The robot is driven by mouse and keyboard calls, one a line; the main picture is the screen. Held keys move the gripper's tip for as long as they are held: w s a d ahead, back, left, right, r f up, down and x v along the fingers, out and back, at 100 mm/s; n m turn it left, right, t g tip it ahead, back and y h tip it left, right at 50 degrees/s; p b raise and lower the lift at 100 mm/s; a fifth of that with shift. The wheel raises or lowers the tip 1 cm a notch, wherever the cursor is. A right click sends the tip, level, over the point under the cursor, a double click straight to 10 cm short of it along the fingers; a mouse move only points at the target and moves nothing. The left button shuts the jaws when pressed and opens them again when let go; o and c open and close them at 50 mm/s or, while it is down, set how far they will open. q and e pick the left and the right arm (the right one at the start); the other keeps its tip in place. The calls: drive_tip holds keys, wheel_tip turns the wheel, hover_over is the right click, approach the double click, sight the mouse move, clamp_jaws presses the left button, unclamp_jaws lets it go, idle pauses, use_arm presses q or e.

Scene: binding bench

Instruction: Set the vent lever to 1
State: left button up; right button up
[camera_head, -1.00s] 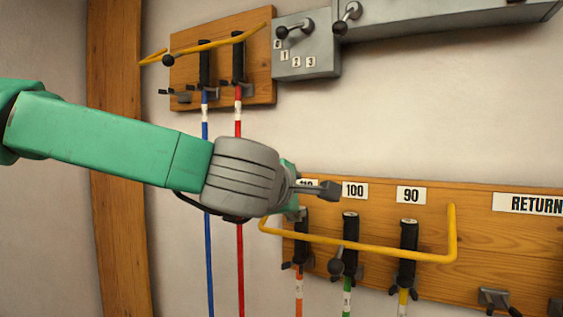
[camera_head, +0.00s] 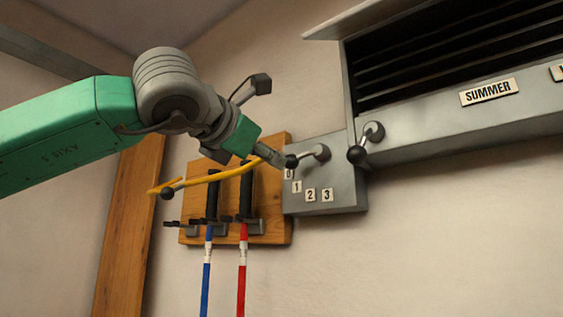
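The vent lever (camera_head: 314,153) is on a grey box (camera_head: 335,190) fixed to the wall, marked 0, 1, 2 and 3. Its arm points left, and its black knob (camera_head: 291,161) is just above the partly covered 0 label (camera_head: 289,174). The 1 label (camera_head: 297,187) is below and right of it. My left gripper (camera_head: 245,118) is at the upper left of the box, with its fingers apart and nothing seen held. A grey tip at its front is right beside the knob; I cannot tell whether they touch. My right gripper is not in view.
A second black-knobbed lever (camera_head: 357,155) is on the slatted vent housing (camera_head: 450,120) with a SUMMER label (camera_head: 488,92). The wall at lower right is clear.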

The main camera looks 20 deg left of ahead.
sight(299, 159)
use_arm(q)
drive_tip(key=w+d, duration=0.1)
drive_tip(key=w, duration=0.1)
drive_tip(key=w+d+p, duration=0.1)
drive_tip(key=w+d, duration=0.3)
drive_tip(key=shift+w+r, duration=0.15)
drive_tip(key=shift+r, duration=0.1)
drive_tip(key=shift+w+a, duration=0.2)
drive_tip(key=shift+a, duration=0.1)
drive_tip(key=shift+w+a+f, duration=0.1)
drive_tip(key=shift+a+f, duration=0.1)
drive_tip(key=shift+a, duration=1.2)
drive_tip(key=c, duration=0.5)
drive_tip(key=shift+d, duration=0.2)
clamp_jaws()
drive_tip(key=shift+d+r, duration=0.2)
drive_tip(key=shift+d, duration=0.45)
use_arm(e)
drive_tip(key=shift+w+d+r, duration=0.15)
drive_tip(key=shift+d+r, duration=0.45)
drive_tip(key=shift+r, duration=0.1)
use_arm(q)
drive_tip(key=shift+a, duration=0.1)
